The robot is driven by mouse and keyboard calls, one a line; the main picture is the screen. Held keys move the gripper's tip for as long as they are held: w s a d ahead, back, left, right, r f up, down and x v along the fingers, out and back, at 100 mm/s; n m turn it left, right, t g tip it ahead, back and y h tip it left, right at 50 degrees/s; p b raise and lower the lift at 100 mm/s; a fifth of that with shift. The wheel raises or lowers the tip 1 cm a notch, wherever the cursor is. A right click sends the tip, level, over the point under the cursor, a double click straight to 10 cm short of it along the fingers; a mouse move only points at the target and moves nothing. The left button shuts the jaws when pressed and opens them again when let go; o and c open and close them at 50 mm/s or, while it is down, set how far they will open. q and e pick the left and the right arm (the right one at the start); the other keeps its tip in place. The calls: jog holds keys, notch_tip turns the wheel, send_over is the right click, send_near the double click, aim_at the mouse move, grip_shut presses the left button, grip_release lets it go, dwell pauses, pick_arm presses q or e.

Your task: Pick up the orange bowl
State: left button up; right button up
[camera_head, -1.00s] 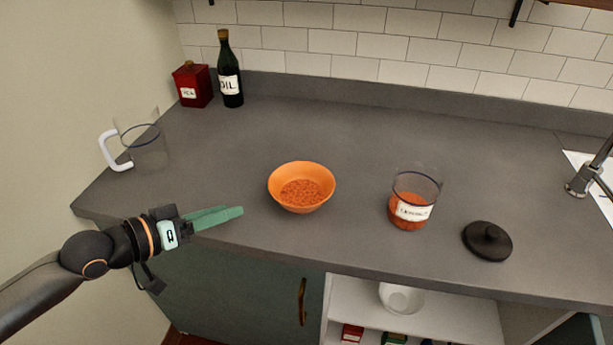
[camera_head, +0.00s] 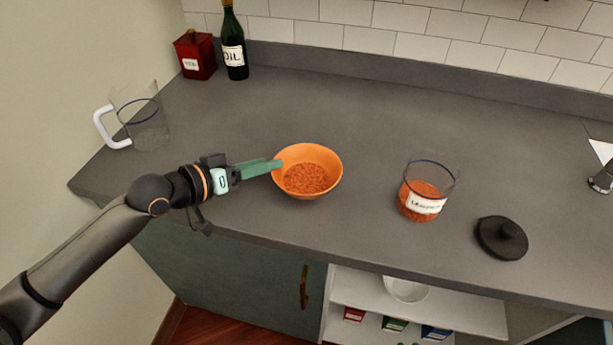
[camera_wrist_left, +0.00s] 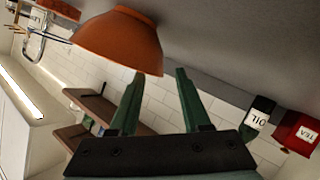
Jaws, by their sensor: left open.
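The orange bowl (camera_head: 308,188) stands upright on the grey counter and holds orange-red lentils (camera_head: 306,178). My left gripper (camera_head: 277,164) is at the bowl's left rim in the head view, with its green fingers pointing right toward it. In the left wrist view the bowl (camera_wrist_left: 115,42) appears just beyond the fingertips, above the left finger. I cannot tell whether a fingertip touches the rim. My right gripper is not in view.
A lentil jar (camera_head: 426,192) and its black lid (camera_head: 502,238) stand to the right of the bowl. A glass pitcher (camera_head: 143,118) is at the left, with a red tea tin (camera_head: 196,55) and an oil bottle (camera_head: 234,45) behind. The counter behind the bowl is clear.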

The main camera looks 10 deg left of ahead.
aim_at(284, 156)
pick_arm(q)
jog(key=shift+r+x, duration=0.2)
jog(key=shift+x, duration=1.25)
jog(key=shift+r+x, duration=0.2)
jog(key=shift+x, duration=1.25)
jog(key=shift+w, duration=0.15)
grip_shut()
